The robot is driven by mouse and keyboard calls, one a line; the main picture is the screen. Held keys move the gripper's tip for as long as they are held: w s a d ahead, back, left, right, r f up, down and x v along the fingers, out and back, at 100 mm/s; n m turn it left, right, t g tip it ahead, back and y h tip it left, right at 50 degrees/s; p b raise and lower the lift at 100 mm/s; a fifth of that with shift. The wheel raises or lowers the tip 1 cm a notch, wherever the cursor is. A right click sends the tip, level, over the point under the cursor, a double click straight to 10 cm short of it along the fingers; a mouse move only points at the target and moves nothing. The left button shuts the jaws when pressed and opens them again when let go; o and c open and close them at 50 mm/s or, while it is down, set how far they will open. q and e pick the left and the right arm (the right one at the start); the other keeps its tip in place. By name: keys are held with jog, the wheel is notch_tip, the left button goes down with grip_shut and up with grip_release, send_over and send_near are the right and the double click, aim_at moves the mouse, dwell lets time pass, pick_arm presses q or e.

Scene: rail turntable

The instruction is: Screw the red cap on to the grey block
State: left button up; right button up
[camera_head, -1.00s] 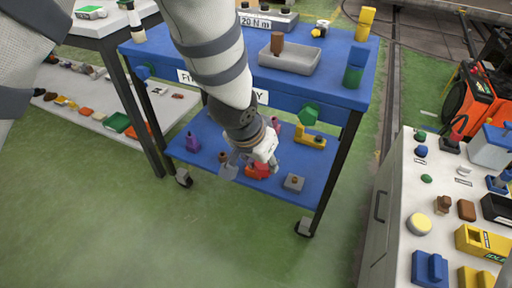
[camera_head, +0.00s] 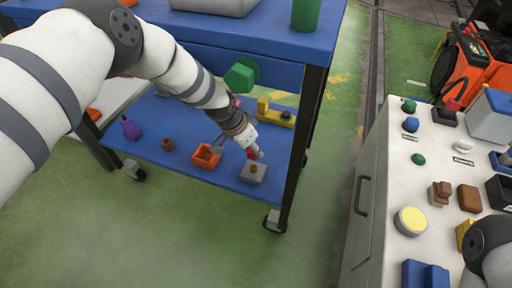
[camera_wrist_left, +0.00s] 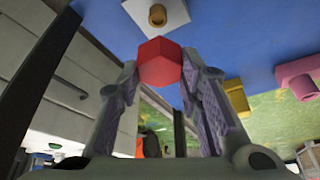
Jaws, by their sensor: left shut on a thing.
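My left gripper (camera_head: 249,147) is shut on the red cap (camera_head: 251,154), above the lower blue shelf of the cart. In the left wrist view the red cap (camera_wrist_left: 160,62) is hexagonal and sits between the two fingertips (camera_wrist_left: 160,75). The grey block (camera_head: 252,175) stands on that shelf just below the cap, with a brown threaded stud on top. The block also shows at the top of the left wrist view (camera_wrist_left: 178,14), apart from the cap. My right gripper is out of view.
An orange open bin (camera_head: 205,157), a brown round piece (camera_head: 167,145) and a purple piece (camera_head: 130,129) stand left on the shelf. A yellow bracket (camera_head: 275,116) is behind. A dark cart leg (camera_head: 301,140) rises close right of the block. A green hexagonal knob (camera_head: 240,76) hangs above.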

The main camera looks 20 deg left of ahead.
pick_arm(q)
jog(key=shift+s+r, duration=0.15)
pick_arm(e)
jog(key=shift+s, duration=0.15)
pick_arm(q)
jog(key=b, duration=0.3)
send_over(255, 166)
jog(key=shift+s+a+f, duration=0.15)
jog(key=shift+s+f, duration=0.05)
jog(key=shift+f, duration=0.9)
jog(key=shift+s+a+f, duration=0.1)
jog(key=shift+s+f, duration=0.1)
jog(key=shift+f, duration=0.85)
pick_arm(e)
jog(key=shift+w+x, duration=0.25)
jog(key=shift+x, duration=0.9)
pick_arm(q)
jog(key=shift+f+b, duration=1.05)
jog(key=shift+f, duration=0.55)
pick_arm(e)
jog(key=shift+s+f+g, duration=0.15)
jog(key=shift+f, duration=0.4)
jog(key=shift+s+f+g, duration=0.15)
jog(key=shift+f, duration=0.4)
